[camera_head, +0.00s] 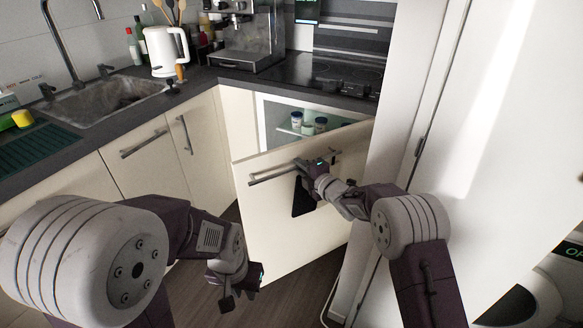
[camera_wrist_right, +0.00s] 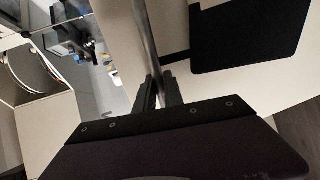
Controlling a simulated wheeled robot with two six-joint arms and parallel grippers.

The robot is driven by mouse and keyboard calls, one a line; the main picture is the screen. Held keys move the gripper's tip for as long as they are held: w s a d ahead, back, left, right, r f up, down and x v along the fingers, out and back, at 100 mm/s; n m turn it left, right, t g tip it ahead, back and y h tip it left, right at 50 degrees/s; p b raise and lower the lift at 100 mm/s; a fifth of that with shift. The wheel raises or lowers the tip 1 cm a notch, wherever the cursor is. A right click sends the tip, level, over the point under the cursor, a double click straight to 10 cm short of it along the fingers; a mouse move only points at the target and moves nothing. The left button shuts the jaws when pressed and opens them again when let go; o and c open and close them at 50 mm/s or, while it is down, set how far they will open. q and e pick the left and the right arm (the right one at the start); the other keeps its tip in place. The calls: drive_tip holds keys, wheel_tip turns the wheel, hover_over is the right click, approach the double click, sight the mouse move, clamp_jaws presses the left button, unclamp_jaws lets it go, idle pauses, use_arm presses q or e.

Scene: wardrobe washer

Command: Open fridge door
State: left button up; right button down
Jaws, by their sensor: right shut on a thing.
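The fridge door (camera_head: 270,222) is a cream panel under the counter. It stands partly open, with a gap along its top showing the pale fridge interior (camera_head: 275,115) and several small jars (camera_head: 320,124). Its metal bar handle (camera_head: 268,177) runs across the upper front. My right gripper (camera_head: 303,170) is shut on the handle. In the right wrist view the bar (camera_wrist_right: 147,50) passes between the fingers (camera_wrist_right: 160,92). My left gripper (camera_head: 243,289) hangs low in front of the door, empty, with its fingers apart.
Cream cabinets (camera_head: 155,160) with a sink (camera_head: 105,100) and a white kettle (camera_head: 165,50) above stand at the left. A tall white panel (camera_head: 490,110) bounds the right side. The wooden floor (camera_head: 310,290) before the door looks clear.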

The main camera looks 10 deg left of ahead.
drive_tip(key=shift+d, duration=0.1)
drive_tip(key=c, duration=1.5)
unclamp_jaws()
drive_tip(key=shift+o, duration=0.2)
